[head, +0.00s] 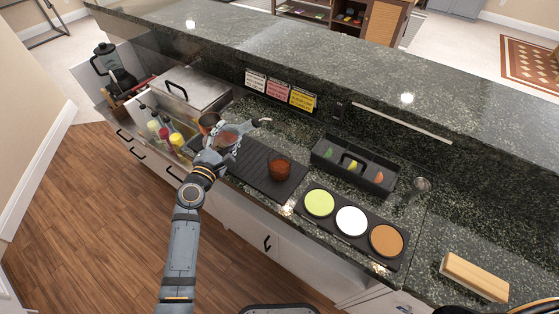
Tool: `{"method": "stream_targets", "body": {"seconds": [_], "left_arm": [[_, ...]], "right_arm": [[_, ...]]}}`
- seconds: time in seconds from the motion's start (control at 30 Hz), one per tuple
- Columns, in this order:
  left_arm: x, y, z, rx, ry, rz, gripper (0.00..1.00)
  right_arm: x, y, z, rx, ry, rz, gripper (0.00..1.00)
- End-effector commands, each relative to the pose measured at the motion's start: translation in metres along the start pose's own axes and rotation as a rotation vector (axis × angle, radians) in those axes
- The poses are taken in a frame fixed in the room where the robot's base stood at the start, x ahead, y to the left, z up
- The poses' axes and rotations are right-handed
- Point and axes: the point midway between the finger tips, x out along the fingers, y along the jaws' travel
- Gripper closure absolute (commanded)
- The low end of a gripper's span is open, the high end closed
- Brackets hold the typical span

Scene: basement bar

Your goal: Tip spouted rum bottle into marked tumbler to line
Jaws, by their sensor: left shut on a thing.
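My left gripper (217,152) is shut on a clear bottle (230,134) with reddish-brown contents, above the counter's left part. The bottle looks tilted, with its neck and spout (263,121) pointing right in the picture. My fingers hide part of the bottle. A small reddish-brown tumbler (280,170) stands on the black ribbed mat (254,164), to the right of and nearer than the bottle. The spout appears apart from the tumbler. No line on the tumbler can be made out, and no stream shows. My right gripper is not in view.
A copper-coloured cup (208,121) stands behind my gripper. Squeeze bottles (165,134) and a steel lidded bin (191,91) are at left. A black garnish caddy (372,182), a three-dish tray (336,234), a jigger-like metal tool (420,186) and a wooden block (474,276) stand at right.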

Motion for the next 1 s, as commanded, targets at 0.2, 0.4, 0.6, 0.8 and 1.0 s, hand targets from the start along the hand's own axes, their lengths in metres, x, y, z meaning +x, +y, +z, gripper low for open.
{"method": "stream_targets", "body": {"seconds": [0.2,0.4,0.6,0.8,1.0], "left_arm": [[0.0,0.003,0.01,-0.112,-0.001,0.002,1.0],[0.0,0.016,0.019,-0.236,0.0,0.001,1.0],[0.0,0.032,0.032,-0.536,0.0,0.001,1.0],[0.0,0.043,0.041,-0.814,0.0,0.0,1.0],[0.0,0.042,0.04,-0.898,-0.002,0.001,1.0]], "right_arm": [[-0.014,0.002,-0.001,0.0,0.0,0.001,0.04],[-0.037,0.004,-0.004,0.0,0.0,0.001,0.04],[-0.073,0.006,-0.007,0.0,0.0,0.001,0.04],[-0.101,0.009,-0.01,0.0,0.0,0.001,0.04],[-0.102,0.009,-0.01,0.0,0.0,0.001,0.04]]}}
